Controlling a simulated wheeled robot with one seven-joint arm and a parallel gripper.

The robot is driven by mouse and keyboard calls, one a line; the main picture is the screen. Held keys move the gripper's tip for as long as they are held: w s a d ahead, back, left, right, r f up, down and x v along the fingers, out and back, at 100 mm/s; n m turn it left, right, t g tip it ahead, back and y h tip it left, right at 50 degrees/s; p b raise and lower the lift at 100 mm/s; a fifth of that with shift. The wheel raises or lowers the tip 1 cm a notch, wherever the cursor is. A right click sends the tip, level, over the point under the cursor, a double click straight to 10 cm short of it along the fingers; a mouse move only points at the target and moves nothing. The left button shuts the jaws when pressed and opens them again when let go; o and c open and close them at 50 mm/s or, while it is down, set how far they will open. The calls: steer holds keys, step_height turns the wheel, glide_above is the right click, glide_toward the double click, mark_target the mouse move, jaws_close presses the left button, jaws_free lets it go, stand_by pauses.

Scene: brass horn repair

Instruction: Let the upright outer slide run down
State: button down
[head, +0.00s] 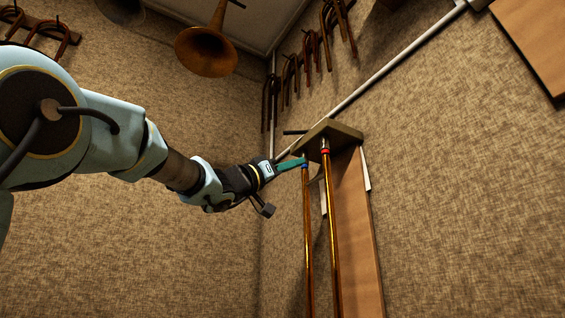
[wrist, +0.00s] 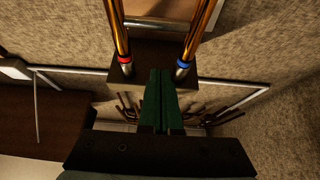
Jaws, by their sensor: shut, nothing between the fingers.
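The upright outer slide shows as two long brass tubes (head: 308,240) hanging side by side below a dark block (head: 335,132) in the head view. The near-left tube has a blue ring (head: 305,165) and the other a red ring (head: 325,151), with pale metal above each. My gripper (head: 300,163) has green fingers, shut and empty, with tips beside the blue ring. In the wrist view the fingertips (wrist: 160,71) lie between the blue ring (wrist: 183,65) and red ring (wrist: 124,61), closer to blue. Whether they touch the tube I cannot tell. The slide's lower end is out of view.
A wooden board (head: 354,225) stands behind the tubes against the textured wall. A pale rail (head: 385,70) crosses the wall. Brass crooks (head: 310,50) and a horn bell (head: 207,50) hang above. The space left of the tubes, below my arm, looks clear.

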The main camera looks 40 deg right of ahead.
mark_target(306, 176)
steer(key=d, duration=0.1)
steer(key=d+f, duration=0.1)
steer(key=d, duration=0.1)
steer(key=shift+s+d+f+p, duration=0.1)
steer(key=shift+p, duration=0.3)
steer(key=shift+d+f, duration=0.1)
steer(key=shift+f, duration=0.5)
steer(key=shift+f, duration=0.1)
